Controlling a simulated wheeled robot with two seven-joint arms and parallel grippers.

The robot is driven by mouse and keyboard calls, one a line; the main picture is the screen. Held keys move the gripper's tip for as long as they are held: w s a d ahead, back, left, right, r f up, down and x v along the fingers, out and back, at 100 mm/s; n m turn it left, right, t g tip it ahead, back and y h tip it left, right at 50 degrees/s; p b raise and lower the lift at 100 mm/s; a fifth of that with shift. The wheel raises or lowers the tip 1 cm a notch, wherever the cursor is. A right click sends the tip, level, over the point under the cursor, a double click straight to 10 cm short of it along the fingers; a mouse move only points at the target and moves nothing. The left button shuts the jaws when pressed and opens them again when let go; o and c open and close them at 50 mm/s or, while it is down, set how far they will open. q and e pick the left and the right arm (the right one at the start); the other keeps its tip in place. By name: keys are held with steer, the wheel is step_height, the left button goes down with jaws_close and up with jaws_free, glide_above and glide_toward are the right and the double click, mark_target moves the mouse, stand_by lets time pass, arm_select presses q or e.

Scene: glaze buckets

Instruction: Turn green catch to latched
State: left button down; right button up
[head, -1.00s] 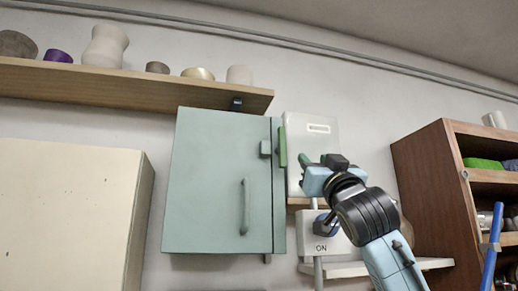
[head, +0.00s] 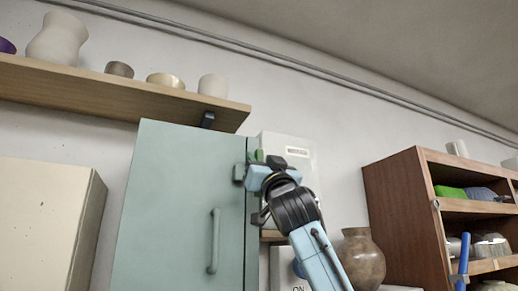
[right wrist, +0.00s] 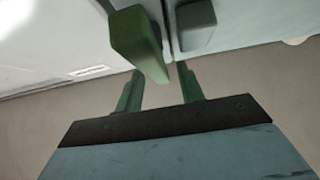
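The teal cabinet (head: 170,215) hangs on the wall with its door shut. The green catch (right wrist: 142,45) shows at the top of the right wrist view, beside a grey block (right wrist: 195,25) on the cabinet; the block also shows in the head view (head: 239,172). My right gripper (right wrist: 160,72) is open, its two green fingers pointing at the catch. The catch's near end appears between or just in front of the fingertips; I cannot tell whether they touch. In the head view my right gripper (head: 262,165) largely hides the catch. My left gripper is not in view.
A pale switch box (head: 300,150) is on the wall right of the cabinet. A wooden shelf (head: 120,95) with pots runs above it. A brown vase (head: 360,258) and a wooden shelving unit (head: 400,210) stand to the right. A cream cabinet (head: 45,225) is at left.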

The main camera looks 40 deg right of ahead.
steer(key=shift+w+d+r, duration=0.1)
steer(key=shift+w+r, duration=0.3)
steer(key=shift+w+d+r+p, duration=0.1)
steer(key=shift+w+r+p, duration=0.05)
steer(key=shift+w+p, duration=0.15)
jaws_close()
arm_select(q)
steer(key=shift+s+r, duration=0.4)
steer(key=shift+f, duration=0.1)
